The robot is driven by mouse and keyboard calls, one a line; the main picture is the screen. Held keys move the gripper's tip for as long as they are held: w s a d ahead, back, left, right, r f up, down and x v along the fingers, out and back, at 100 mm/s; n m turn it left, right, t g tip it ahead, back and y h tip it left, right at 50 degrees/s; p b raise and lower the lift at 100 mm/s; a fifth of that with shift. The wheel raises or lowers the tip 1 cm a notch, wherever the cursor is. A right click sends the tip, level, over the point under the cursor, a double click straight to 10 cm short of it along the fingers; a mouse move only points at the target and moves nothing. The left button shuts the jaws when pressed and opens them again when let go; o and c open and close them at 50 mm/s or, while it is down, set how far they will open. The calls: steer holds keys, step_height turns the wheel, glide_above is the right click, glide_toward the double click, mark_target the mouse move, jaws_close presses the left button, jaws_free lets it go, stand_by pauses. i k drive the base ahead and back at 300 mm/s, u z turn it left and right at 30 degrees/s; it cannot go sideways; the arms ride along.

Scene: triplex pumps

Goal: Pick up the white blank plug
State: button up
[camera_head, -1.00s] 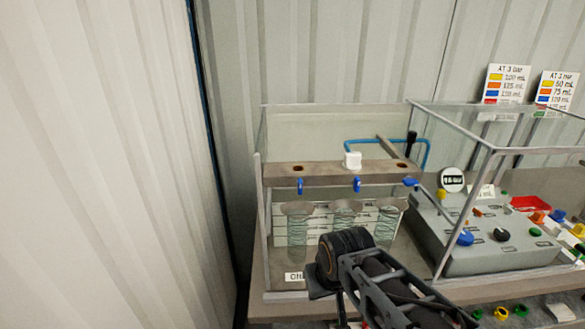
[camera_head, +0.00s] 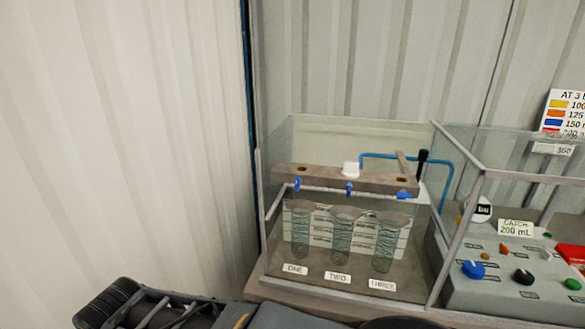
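The white blank plug (camera_head: 351,169) sits upright on the wooden bar (camera_head: 330,179) inside the clear box, at the bar's middle position above the blue taps. Dark holes show in the bar on either side of it. My arm crosses the bottom left of the view, in front of and below the box. My gripper's fingers cannot be made out, and nothing touches the plug.
The clear box (camera_head: 436,210) has walls around the bar. Three ribbed glasses (camera_head: 340,238) stand under the blue taps (camera_head: 349,188). A black-handled lever (camera_head: 422,160) and blue pipe (camera_head: 450,180) are at the back right. A control panel (camera_head: 500,285) stands at right. A corrugated wall (camera_head: 120,130) fills the left.

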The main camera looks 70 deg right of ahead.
mark_target(350, 169)
steer(key=u, duration=0.25)
steer(key=k, duration=0.8)
steer(key=z, duration=1.45)
